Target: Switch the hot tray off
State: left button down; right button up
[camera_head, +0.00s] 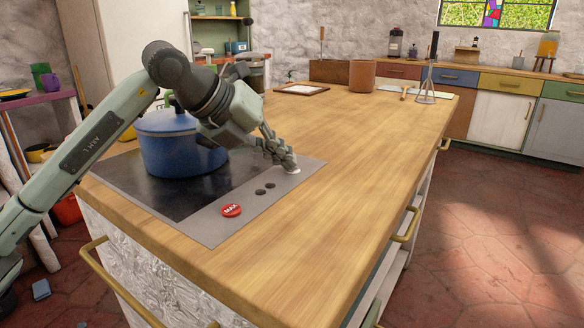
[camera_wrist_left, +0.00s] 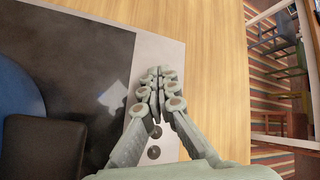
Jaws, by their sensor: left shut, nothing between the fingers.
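The hot tray (camera_head: 120,178) is a dark glass plate with a light grey control strip (camera_head: 215,222), set on the wooden counter. The strip carries a red button marked MAX (camera_head: 231,210), two small dark knobs (camera_head: 265,189) and a pale round piece at its far end (camera_head: 292,170). My left gripper (camera_head: 287,163) is shut and empty, low over the far end of the strip, at the pale piece. I cannot tell whether it touches. In the left wrist view, the closed fingertips (camera_wrist_left: 158,72) lie over the strip. A blue pot (camera_head: 180,145) stands on the glass. My right gripper is not in view.
The wooden counter top (camera_head: 340,180) is clear to the right of the tray. Farther back are a framed board (camera_head: 302,89), a brown canister (camera_head: 363,76) and a utensil stand (camera_head: 428,75). Brass handles (camera_head: 405,226) stick out from the counter's side.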

pick_arm(q)
jog(key=shift+r, duration=0.35)
jog(key=shift+r+p, duration=1.95)
jog(key=shift+r, duration=1.1)
